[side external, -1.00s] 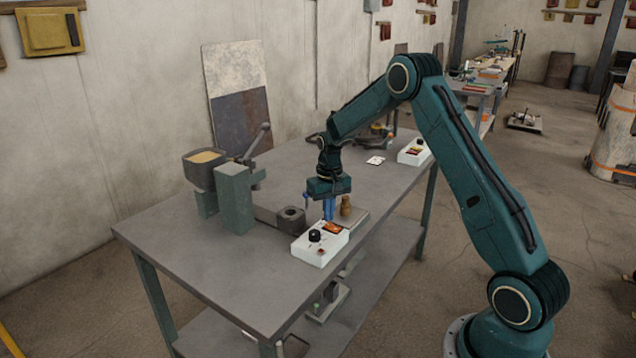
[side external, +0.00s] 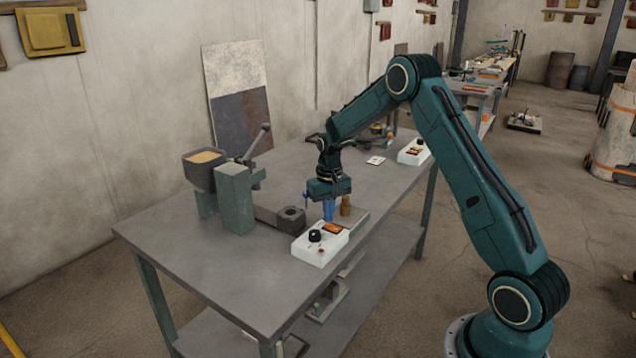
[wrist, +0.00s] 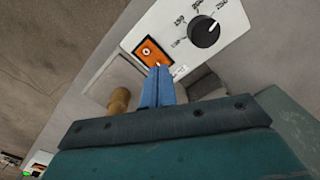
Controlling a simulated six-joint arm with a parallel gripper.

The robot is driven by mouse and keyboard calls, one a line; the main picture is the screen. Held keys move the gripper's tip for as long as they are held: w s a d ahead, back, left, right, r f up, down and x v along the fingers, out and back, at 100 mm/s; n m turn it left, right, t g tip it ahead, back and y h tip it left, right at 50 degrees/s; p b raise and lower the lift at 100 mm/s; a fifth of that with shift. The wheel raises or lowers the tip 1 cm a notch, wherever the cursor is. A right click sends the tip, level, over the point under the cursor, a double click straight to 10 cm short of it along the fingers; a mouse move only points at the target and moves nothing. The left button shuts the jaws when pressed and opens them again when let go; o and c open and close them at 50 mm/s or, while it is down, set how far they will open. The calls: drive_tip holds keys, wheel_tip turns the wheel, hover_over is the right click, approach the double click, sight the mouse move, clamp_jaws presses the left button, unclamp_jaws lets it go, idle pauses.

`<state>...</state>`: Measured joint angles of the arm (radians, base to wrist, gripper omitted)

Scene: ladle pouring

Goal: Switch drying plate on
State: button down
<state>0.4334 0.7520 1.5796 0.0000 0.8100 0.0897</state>
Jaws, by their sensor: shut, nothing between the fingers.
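The drying plate's white control box (side external: 319,248) stands near the front edge of the table. It has a black dial (side external: 315,236) and an orange switch (side external: 334,228). In the wrist view the orange switch (wrist: 153,53) sits beside the dial (wrist: 204,31), which has numbers around it. My gripper (side external: 329,218) is shut, with its blue fingers pointing down just behind the switch. In the wrist view the fingertips (wrist: 158,70) reach the lower edge of the switch panel; I cannot tell whether they touch it. A flat grey plate (side external: 358,221) lies behind the box.
A brown wooden-looking piece (side external: 346,206) stands right beside the fingers. A grey block with a round hole (side external: 291,218) is left of the gripper. A hopper with a lever (side external: 236,195) stands farther left. Another white control box (side external: 413,151) sits at the far end. The table's front left is clear.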

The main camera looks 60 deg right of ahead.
sight(328, 225)
drive_tip(key=shift+f, duration=0.75)
idle(0.7)
drive_tip(key=shift+r, duration=3.45)
drive_tip(key=shift+r, duration=0.15)
